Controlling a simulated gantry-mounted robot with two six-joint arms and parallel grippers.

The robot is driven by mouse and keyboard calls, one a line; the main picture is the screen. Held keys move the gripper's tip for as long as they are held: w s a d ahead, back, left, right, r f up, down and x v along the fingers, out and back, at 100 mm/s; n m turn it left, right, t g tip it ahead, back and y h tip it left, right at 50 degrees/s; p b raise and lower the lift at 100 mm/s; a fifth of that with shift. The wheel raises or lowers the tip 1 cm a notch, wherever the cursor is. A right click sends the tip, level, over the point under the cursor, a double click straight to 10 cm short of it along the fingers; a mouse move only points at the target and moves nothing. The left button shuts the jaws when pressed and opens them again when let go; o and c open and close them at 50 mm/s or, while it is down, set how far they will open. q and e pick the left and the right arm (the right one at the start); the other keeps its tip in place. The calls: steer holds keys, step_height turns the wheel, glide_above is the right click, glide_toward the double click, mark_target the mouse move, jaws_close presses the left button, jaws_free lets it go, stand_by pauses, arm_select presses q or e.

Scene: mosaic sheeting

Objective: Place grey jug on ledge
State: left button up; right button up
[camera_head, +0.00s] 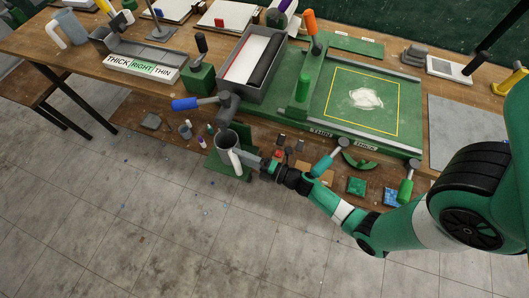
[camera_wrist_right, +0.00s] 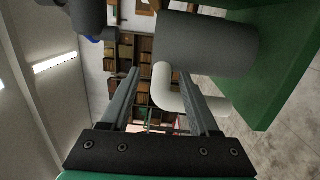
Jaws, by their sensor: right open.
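The grey jug (camera_head: 222,140), with a white handle (camera_head: 236,163), stands upright on the green ledge (camera_head: 217,169) at the front edge of the bench. In the right wrist view the jug (camera_wrist_right: 208,43) has its base against the green ledge (camera_wrist_right: 285,85). My right gripper (camera_head: 251,161) is at the handle side of the jug. Its two fingers are apart, and the white handle (camera_wrist_right: 165,88) lies between them in the wrist view. I cannot tell whether a finger touches the handle. My left gripper is not in view.
A blue-handled tool (camera_head: 200,103) with a dark head is close behind the jug. The green press board (camera_head: 335,125) and a grey tray (camera_head: 228,88) fill the bench behind. Another blue-grey jug (camera_head: 67,27) stands at the far left. Small tools sit right of the ledge.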

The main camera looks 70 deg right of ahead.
steer(key=s+p, duration=0.2)
steer(key=s, duration=0.9)
steer(key=shift+a+f, duration=0.2)
steer(key=shift+a, duration=0.15)
